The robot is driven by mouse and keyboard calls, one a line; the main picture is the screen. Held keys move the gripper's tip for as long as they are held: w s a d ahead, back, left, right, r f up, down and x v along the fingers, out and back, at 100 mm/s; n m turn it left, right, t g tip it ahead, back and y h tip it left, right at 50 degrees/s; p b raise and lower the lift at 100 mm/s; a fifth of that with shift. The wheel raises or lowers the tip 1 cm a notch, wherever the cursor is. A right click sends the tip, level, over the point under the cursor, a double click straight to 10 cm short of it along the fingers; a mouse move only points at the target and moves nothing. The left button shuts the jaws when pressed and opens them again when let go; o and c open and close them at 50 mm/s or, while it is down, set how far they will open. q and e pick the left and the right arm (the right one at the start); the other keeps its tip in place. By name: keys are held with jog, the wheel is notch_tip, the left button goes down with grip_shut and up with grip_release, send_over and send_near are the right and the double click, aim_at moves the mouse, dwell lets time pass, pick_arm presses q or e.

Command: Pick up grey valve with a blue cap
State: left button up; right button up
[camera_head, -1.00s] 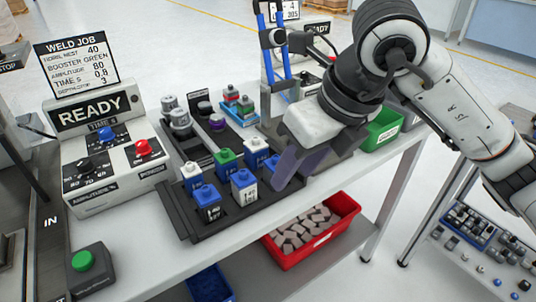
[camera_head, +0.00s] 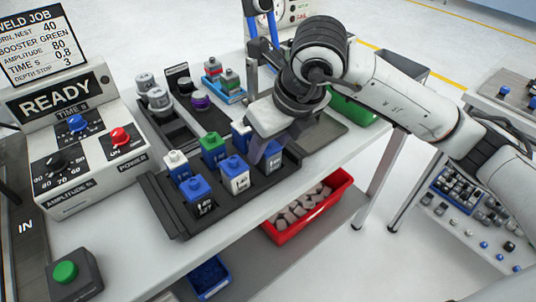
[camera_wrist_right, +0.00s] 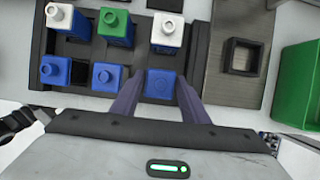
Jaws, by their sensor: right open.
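A black tray (camera_head: 178,225) holds two rows of block-shaped valves. In the front row, a valve with a blue cap and pale grey-white front (camera_head: 236,178) stands in the middle, left of my right gripper. My right gripper (camera_head: 266,154) is open over the right end of that row. In the right wrist view, its fingers (camera_wrist_right: 160,98) stand either side of a blue-capped valve (camera_wrist_right: 161,83); its body colour is hidden there, and contact cannot be told. My left gripper is out of view.
The back row has a green-capped valve (camera_head: 212,148) between white-capped ones. A control box (camera_head: 75,140) stands left, a green bin (camera_head: 352,108) right. A socket plate (camera_wrist_right: 242,57) lies right of the tray. A red bin (camera_head: 306,210) is on the lower shelf.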

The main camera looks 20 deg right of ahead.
jog(key=shift+w+f, duration=0.2)
jog(key=shift+f, duration=0.25)
jog(key=c, duration=0.8)
jog(key=shift+r, duration=0.1)
jog(key=shift+c, duration=0.2)
